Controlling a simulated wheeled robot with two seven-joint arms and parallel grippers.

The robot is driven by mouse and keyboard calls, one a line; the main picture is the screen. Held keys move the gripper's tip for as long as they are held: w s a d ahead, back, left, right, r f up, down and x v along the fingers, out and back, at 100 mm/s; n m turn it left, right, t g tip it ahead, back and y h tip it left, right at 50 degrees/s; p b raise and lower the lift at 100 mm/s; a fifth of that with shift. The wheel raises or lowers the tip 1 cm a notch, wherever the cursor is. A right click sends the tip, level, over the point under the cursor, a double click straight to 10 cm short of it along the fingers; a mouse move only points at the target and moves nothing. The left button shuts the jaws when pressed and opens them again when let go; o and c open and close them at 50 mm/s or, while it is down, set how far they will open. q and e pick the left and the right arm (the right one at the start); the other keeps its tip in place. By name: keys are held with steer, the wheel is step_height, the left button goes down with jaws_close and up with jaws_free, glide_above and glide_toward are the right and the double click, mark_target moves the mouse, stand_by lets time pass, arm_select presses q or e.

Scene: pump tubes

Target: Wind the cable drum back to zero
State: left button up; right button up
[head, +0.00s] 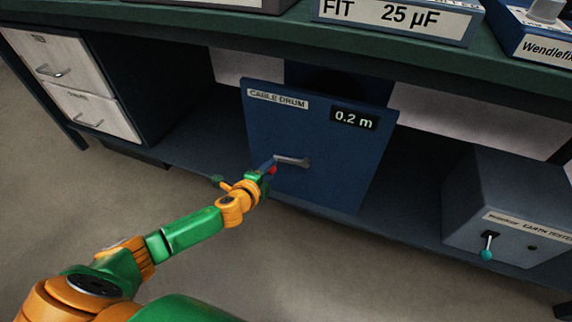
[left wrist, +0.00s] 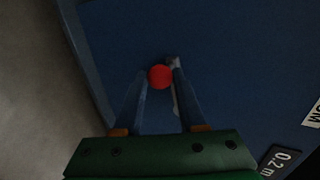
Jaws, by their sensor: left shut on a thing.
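The cable drum (head: 340,180) is a dark blue panel on the shelf under the bench, labelled "CABLE DRUM". Its black display (head: 354,118) reads 0.2 m; the display also shows in the left wrist view (left wrist: 281,161). A grey crank arm (head: 292,161) sits on the panel's front, pointing left to a red knob (left wrist: 160,76). My left gripper (head: 268,167) is shut on the red knob, with its two fingers on either side of it in the left wrist view. The fingers partly hide the knob in the head view. My right gripper is not in view.
A grey earth tester box (head: 510,205) with a teal-tipped lever (head: 487,248) stands at the right of the shelf. White drawers (head: 72,85) are at the left. The green benchtop edge (head: 240,37) overhangs the drum. The floor in front is clear.

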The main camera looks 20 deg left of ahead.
arm_select(q)
steer(key=shift+f, duration=0.3)
steer(key=shift+d+f+b, duration=0.25)
steer(key=shift+f+b, duration=0.25)
steer(key=shift+f, duration=0.3)
steer(key=shift+d+f+b, duration=0.3)
steer(key=shift+f+b, duration=0.2)
steer(key=shift+b, duration=0.05)
steer(key=shift+d+f+b, duration=0.45)
steer(key=shift+f+b, duration=0.1)
steer(key=shift+f, duration=0.1)
